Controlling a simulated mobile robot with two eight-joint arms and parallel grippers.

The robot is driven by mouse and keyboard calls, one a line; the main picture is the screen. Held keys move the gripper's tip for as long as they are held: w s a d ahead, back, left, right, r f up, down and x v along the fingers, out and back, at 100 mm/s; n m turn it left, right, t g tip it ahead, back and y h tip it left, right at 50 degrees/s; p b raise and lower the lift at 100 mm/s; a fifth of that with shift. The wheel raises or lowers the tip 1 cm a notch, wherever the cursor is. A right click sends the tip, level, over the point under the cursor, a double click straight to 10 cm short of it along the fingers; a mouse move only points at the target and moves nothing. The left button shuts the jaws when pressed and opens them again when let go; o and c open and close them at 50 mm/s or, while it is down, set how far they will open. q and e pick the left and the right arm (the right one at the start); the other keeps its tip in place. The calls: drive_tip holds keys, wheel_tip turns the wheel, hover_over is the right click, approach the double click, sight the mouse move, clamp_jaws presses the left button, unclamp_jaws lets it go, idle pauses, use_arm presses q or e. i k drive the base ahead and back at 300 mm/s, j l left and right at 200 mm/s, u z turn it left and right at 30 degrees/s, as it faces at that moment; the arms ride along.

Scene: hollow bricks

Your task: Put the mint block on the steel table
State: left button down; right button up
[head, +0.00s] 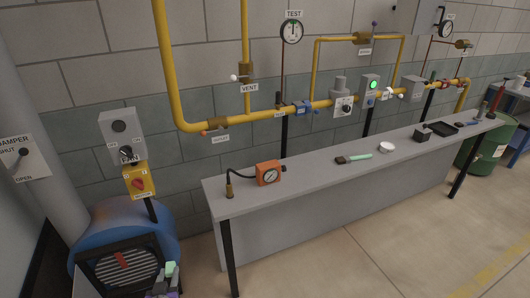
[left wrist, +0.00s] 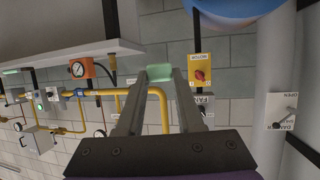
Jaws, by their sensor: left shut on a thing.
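The mint block (head: 170,267) is small and pale green. It shows at the bottom of the head view, in front of the blue machine. My left gripper (head: 165,278) is shut on it. In the left wrist view the mint block (left wrist: 158,73) sits between the two fingertips, held clear of any surface. The steel table (head: 312,172) is a long grey bench to the right of my left gripper, with its near left corner closest. Its edge also shows upside down in the left wrist view (left wrist: 90,54). My right gripper is not in view.
On the table stand an orange gauge box (head: 268,173) with a hose, a green-handled brush (head: 354,158), a white round dish (head: 386,147) and a dark box (head: 422,136). Bare top lies between the gauge and the brush. Yellow pipes (head: 290,110) run along the wall behind.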

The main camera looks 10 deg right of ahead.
sight(316, 171)
drive_tip(key=i+l, duration=0.2)
drive_tip(key=l, duration=0.25)
drive_tip(key=i+l, duration=0.2)
drive_tip(key=l, duration=0.2)
drive_tip(key=i+l, duration=0.25)
drive_tip(key=l, duration=0.2)
drive_tip(key=i+l+z, duration=0.1)
drive_tip(key=l, duration=0.3)
drive_tip(key=i+l, duration=0.55)
drive_tip(key=l, duration=0.3)
drive_tip(key=i+l, duration=0.2)
drive_tip(key=l, duration=0.2)
